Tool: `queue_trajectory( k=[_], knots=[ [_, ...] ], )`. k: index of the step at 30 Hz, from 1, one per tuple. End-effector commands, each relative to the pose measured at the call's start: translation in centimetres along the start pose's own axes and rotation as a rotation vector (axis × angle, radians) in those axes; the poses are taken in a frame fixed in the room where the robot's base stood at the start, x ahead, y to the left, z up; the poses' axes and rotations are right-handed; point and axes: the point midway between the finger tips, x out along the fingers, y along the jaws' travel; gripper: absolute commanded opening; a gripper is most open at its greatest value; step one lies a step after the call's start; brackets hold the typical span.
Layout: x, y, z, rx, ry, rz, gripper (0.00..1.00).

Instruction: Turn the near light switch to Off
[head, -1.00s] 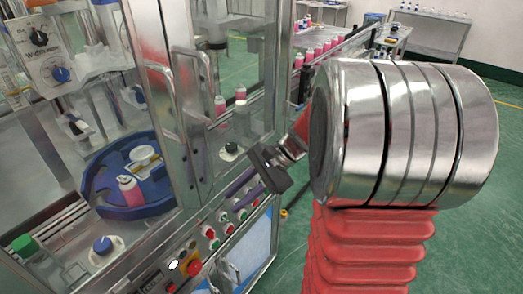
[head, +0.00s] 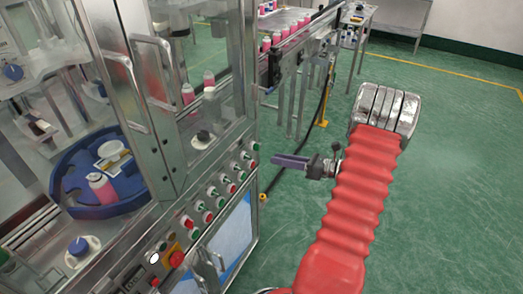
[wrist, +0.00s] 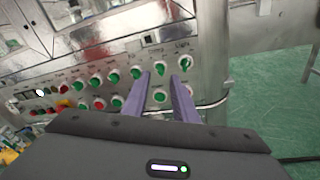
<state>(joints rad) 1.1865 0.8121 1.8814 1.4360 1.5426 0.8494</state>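The machine's control panel (head: 212,203) carries rows of green, red and white knobs and buttons on its front. In the wrist view, a green knob (wrist: 183,62) sits at the right end of the upper row, under a label that seems to read "Light". Another green knob (wrist: 159,68) is just left of it. Which one is the near light switch, and its setting, I cannot tell. My gripper (head: 276,160) is right of the panel with clear air between. In the wrist view my gripper (wrist: 160,78) is open and empty, its purple fingers pointing at the panel's right end.
A metal door handle (head: 209,265) sticks out below the panel. A red emergency button (head: 176,259) is at the panel's near end. A conveyor with pink bottles (head: 289,27) runs behind. The green floor to the right is clear.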

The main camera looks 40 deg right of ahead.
Motion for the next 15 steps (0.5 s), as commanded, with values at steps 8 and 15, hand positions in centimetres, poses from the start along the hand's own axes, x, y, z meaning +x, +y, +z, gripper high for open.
queue_trajectory(
  k=[8, 15],
  knots=[
    [-4.1, -4.1, -1.5, 0.124, -0.139, -0.095, 0.26],
    [-4.2, -4.2, -1.5, 0.127, -0.144, -0.098, 0.26]
  ],
)
